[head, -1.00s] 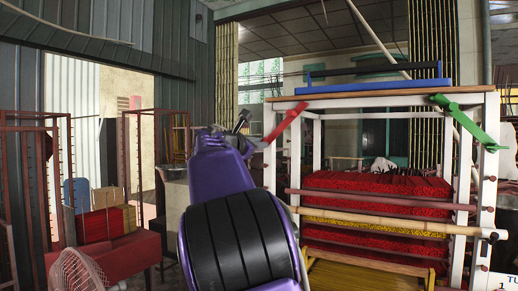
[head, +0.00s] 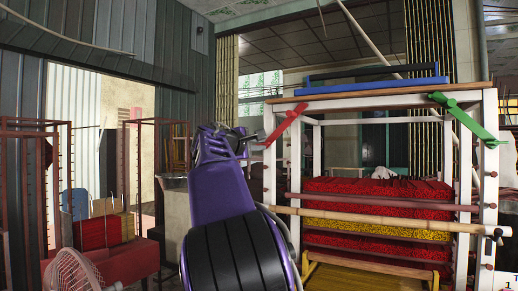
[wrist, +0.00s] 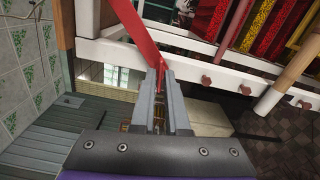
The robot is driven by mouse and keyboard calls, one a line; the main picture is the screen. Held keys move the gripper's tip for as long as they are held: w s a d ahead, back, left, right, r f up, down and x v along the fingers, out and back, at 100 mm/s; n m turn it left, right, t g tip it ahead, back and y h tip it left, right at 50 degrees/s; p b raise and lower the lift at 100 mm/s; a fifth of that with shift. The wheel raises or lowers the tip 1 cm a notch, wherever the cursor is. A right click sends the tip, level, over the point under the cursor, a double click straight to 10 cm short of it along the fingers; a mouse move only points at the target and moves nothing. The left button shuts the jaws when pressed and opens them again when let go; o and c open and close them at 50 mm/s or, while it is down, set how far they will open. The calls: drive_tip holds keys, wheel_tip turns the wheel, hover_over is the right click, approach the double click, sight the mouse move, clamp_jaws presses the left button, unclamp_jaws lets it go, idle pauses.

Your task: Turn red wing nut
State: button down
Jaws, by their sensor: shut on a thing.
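The red wing nut (head: 284,124) is a long, flat red piece on the upper left corner of the white frame (head: 378,102). It slants, with its lower end toward the left. In the wrist view the red wing nut (wrist: 136,32) runs down from the top edge to between my fingertips. My gripper (wrist: 161,72) is shut on its lower end. In the head view my gripper (head: 257,138) is small and dark at the wing nut's lower left end, partly hidden by my purple arm.
A green wing nut (head: 464,118) is on the frame's upper right corner. A blue-edged tray (head: 370,83) sits on top. Stacked red and yellow bundles (head: 375,228) fill the frame, with a pale bar (head: 390,222) across the front. A red rack (head: 30,190) stands at left.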

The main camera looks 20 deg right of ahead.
drive_tip(key=shift+m, duration=0.6)
drive_tip(key=c, duration=0.9)
unclamp_jaws()
drive_tip(key=shift+a, duration=0.1)
drive_tip(key=b+v, duration=0.1)
drive_tip(key=v, duration=1.6)
drive_tip(key=shift+s+a, duration=0.1)
drive_tip(key=shift+s, duration=0.1)
drive_tip(key=shift+f, duration=0.1)
